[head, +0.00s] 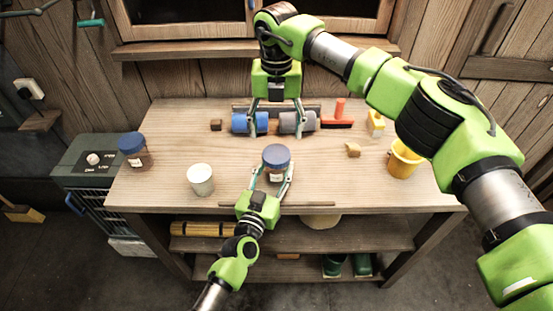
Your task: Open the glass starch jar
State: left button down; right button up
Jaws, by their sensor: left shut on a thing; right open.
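A glass jar with a blue lid (276,156) stands upright near the front middle of the table. My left gripper (275,173) is shut around its body from the front, below the lid. The lid sits on the jar. A second glass jar (137,157), with a blue lid and brown contents, stands at the table's left edge. I cannot read which label says starch. My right gripper (277,136) points down behind the held jar, open and empty, apart from the lid. Its fingers are spread in front of a blue roller (241,123) and a grey roller (288,123).
A white cup (200,181) stands left of the held jar. At right are a red-handled tool (339,121), a small tan block (352,149), a yellow-and-white item (376,123) and a yellow bucket (401,163). A thin rod (305,204) lies along the front edge.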

aim_at(276, 154)
jog(key=m, duration=0.6)
jog(key=shift+m, duration=0.4)
jog(key=m, duration=0.6)
jog(key=shift+f, duration=0.1)
jog(key=shift+m, duration=0.3)
jog(key=shift+f, duration=3.9)
